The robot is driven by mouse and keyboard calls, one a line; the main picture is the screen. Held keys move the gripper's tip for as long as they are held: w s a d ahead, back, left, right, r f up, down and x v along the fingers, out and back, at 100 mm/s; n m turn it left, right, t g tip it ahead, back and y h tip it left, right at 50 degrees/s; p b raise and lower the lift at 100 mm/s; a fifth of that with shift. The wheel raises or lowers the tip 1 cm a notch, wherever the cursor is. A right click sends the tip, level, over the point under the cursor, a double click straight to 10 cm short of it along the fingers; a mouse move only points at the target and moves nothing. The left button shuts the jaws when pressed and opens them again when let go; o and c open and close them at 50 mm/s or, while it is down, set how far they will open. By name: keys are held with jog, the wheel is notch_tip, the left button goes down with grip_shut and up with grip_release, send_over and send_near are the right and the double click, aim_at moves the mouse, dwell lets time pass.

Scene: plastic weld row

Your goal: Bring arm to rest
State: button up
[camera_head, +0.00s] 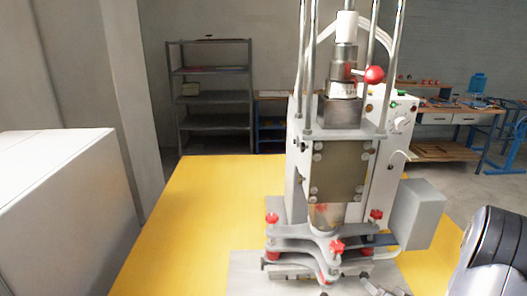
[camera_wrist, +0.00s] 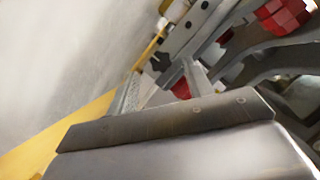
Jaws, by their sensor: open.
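My gripper (camera_wrist: 164,82) shows in the wrist view, its two fingers reaching up beyond a wide grey metal body. The fingers are apart, and I see nothing held between them. Grey metal parts and red knobs (camera_wrist: 284,16) of the welding machine are close ahead and to the right in that view. I cannot tell whether the fingers touch any of them. In the head view, a dark, rounded part of my arm (camera_head: 495,255) is at the lower right, beside the machine.
The welding machine (camera_head: 340,170) stands on a yellow table (camera_head: 190,215), with red star knobs low at its front. A white cabinet (camera_head: 60,210) is at the left. Grey shelves (camera_head: 212,98) and a workbench (camera_head: 450,116) stand behind. The table's left part is clear.

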jog(key=x, duration=0.3)
jog(key=shift+w+a+f, duration=0.1)
jog(key=shift+w+a, duration=0.05)
jog(key=shift+n+h+b, duration=0.4)
jog(key=shift+n+b, duration=0.3)
jog(key=shift+b, duration=0.15)
jog(key=n+h+b, duration=0.3)
jog(key=n+b, duration=0.1)
jog(key=b, duration=0.2)
jog(key=shift+a, duration=0.2)
jog(key=s+d+r+m+y+p, duration=0.1)
jog(key=s+d+r+m+p, duration=0.1)
jog(key=s, duration=0.6)
jog(key=shift+s+r+m+p, duration=0.2)
jog(key=shift+r+m+p, duration=0.4)
jog(key=shift+r, duration=0.4)
jog(key=shift+r+y, duration=0.1)
jog(key=shift+y, duration=0.2)
